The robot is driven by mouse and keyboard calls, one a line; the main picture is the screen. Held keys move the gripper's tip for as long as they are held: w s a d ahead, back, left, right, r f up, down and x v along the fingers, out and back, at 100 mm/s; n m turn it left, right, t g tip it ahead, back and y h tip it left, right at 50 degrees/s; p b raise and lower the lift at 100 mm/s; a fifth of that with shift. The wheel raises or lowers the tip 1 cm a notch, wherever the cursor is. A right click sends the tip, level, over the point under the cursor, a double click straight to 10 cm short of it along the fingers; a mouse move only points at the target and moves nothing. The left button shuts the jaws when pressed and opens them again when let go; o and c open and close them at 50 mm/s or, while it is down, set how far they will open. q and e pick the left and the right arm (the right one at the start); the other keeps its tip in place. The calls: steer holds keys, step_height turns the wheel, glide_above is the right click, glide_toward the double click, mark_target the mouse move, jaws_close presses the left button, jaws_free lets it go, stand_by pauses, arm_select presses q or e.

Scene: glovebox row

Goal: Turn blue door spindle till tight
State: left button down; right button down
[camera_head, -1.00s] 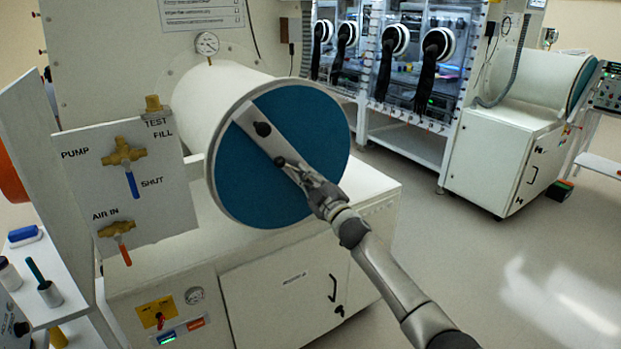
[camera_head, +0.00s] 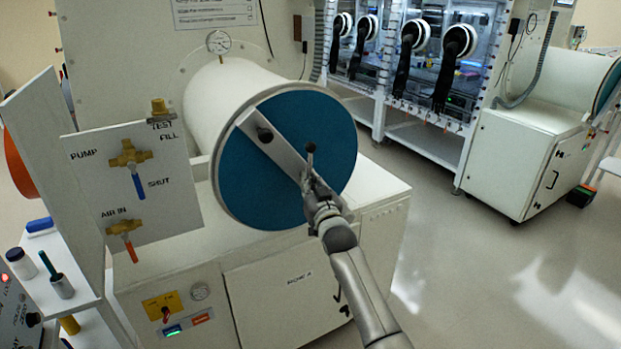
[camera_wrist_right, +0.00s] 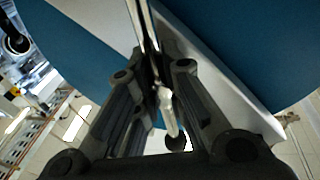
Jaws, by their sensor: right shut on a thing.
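The blue round door (camera_head: 243,184) closes the end of a white cylinder, with a pale metal bar (camera_head: 283,152) across its face. A dark knob (camera_head: 264,134) sits at the bar's upper left end. The spindle's handle ends in a black ball (camera_head: 310,147), standing up near the bar's lower right part. My right gripper (camera_head: 312,187) is at the handle, in front of the door. In the right wrist view its fingers (camera_wrist_right: 160,85) are shut on the metal handle rod (camera_wrist_right: 168,112), with a black ball (camera_wrist_right: 178,142) below. The fingers hide much of the spindle. My left gripper is not in view.
A valve panel (camera_head: 180,205) with blue and red levers stands left of the door. A gauge (camera_head: 219,42) is above the cylinder. A white cabinet (camera_head: 275,295) is below. A side shelf (camera_head: 80,290) holds small items at lower left. The floor (camera_head: 450,270) on the right is clear.

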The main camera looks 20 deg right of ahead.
steer(key=m+g+p, duration=0.1)
steer(key=m+p, duration=0.1)
steer(key=m, duration=0.2)
steer(key=shift+a+f, duration=0.1)
steer(key=shift+a, duration=0.05)
steer(key=shift+f+m+p, duration=0.1)
steer(key=shift+m+p, duration=0.25)
steer(key=shift+m, duration=0.45)
steer(key=c, duration=1.5)
jaws_free()
steer(key=shift+s, duration=0.1)
steer(key=s+a, duration=0.1)
steer(key=s, duration=1)
steer(key=shift+s+a, duration=0.4)
